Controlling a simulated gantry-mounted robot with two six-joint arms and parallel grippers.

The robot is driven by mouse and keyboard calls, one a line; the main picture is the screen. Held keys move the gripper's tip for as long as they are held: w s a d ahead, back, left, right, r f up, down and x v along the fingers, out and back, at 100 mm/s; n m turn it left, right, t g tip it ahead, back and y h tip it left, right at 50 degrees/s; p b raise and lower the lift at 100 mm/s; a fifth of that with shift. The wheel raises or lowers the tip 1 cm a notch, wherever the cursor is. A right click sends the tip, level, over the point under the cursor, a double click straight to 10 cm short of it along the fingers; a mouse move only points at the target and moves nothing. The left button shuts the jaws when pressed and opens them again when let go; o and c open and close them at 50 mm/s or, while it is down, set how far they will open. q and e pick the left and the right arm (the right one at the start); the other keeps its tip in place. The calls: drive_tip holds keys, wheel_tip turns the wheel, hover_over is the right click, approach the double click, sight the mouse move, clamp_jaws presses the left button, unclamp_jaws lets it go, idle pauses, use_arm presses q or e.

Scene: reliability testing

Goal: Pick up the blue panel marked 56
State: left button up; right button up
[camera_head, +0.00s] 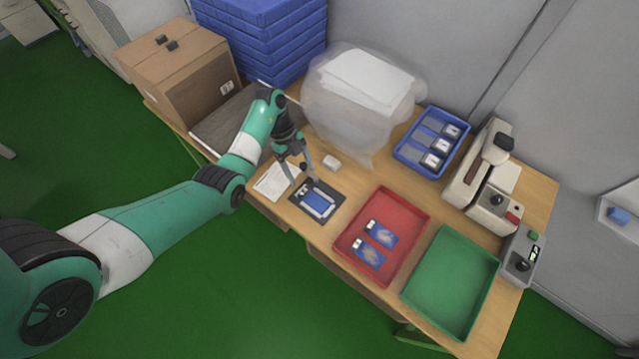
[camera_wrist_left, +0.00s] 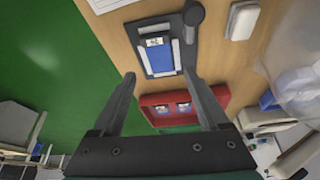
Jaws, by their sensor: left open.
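A blue panel (camera_head: 316,203) with a white label lies in a dark holder (camera_head: 332,189) on the table; its number is too small to read. It also shows in the left wrist view (camera_wrist_left: 159,58), between and beyond my fingertips. My left gripper (camera_head: 303,180) is open and empty, just above the panel's holder. In the left wrist view the left gripper's two fingers (camera_wrist_left: 160,80) are spread wide apart. Two more blue panels (camera_head: 375,243) with white labels lie in the red tray (camera_head: 346,243). My right gripper is not in view.
A green tray (camera_head: 452,283) is empty. A blue bin (camera_head: 404,154) holds several dark labelled pieces. A testing machine (camera_head: 477,180) stands at the right. A white paper (camera_head: 272,183), a small white block (camera_head: 331,162) and a bulky plastic bag (camera_head: 325,100) lie near my gripper.

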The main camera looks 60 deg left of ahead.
use_arm(q)
wheel_tip(320, 180, up, 2)
drive_tip(key=s+a+n, duration=0.1)
drive_tip(key=s+a, duration=0.1)
drive_tip(key=a, duration=0.1)
drive_tip(key=b, duration=0.2)
hover_over(303, 191)
drive_tip(key=a, duration=0.2)
drive_tip(key=shift+t, duration=0.3)
drive_tip(key=f, duration=0.6)
drive_tip(key=shift+s+a, duration=0.15)
drive_tip(key=shift+s, duration=0.2)
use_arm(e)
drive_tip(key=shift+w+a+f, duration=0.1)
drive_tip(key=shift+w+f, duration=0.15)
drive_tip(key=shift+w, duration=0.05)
use_arm(q)
drive_tip(key=b+x, duration=0.3)
drive_tip(key=x, duration=0.2)
drive_tip(key=shift+s+f, duration=0.2)
drive_tip(key=shift+r, duration=0.1)
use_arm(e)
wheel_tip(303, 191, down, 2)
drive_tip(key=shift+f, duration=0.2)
use_arm(q)
drive_tip(key=shift+a, duration=0.1)
